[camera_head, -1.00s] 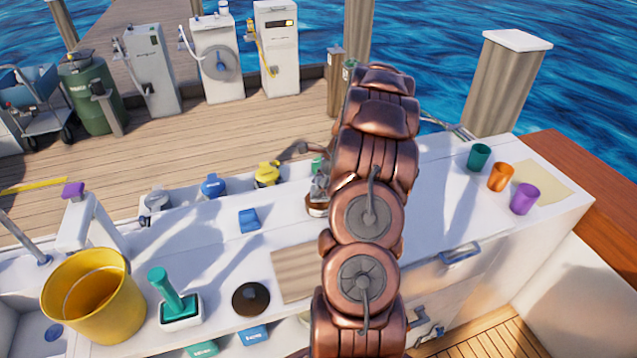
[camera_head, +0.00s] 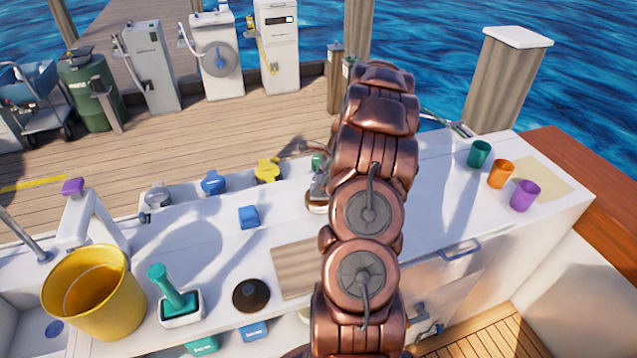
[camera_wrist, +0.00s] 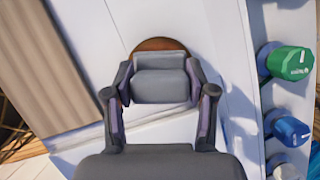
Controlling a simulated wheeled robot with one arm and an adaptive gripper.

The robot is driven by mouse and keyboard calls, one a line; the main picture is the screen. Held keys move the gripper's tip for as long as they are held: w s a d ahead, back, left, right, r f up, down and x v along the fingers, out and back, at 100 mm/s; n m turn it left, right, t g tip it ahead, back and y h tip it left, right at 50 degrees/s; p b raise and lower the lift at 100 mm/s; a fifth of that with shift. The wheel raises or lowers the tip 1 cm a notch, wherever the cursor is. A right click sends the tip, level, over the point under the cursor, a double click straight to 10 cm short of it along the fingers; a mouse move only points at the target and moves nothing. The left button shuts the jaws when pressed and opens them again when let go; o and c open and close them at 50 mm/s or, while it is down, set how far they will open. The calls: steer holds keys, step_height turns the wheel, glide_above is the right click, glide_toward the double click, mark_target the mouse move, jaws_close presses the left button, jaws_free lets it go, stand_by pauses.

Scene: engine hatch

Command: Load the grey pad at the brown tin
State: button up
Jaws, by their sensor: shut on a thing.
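My gripper (camera_wrist: 160,88) is in the middle of the wrist view, its two fingers closed on the sides of a grey pad (camera_wrist: 160,82). The brown tin (camera_wrist: 158,44) shows as a round brown edge just beyond the pad, which covers most of it. I cannot tell whether the pad touches the tin or is above it. In the head view, the tin (camera_head: 315,207) stands on the white counter, partly hidden by my arm. My gripper and the pad are mostly hidden there.
On the white counter (camera_head: 440,205) lie a blue block (camera_head: 249,217), a dark round lid (camera_head: 251,294) and a wooden board (camera_head: 295,268). A yellow bucket (camera_head: 93,295) and a teal-handled brush (camera_head: 175,297) stand left. Green, orange and purple (camera_head: 525,195) cups stand right.

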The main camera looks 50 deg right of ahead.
mark_target(318, 179)
steer(key=shift+f, duration=0.45)
stand_by(0.9)
steer(key=shift+r+p, duration=1.65)
steer(key=shift+r, duration=1.9)
steer(key=w+a+r+n+g+h, duration=0.1)
steer(key=w+a+n+g, duration=0.1)
steer(key=a+n, duration=0.7)
steer(key=w+a+r+n+g+h, duration=0.1)
steer(key=w+a+n+g, duration=0.2)
steer(key=a+n, duration=0.6)
steer(key=w+a+r+n+g+h, duration=0.1)
steer(key=a+n, duration=0.8)
steer(key=a, duration=1.2)
steer(key=w+r+g, duration=0.1)
steer(key=w+g, duration=0.1)
steer(key=w, duration=0.1)
steer(key=shift+w, duration=0.2)
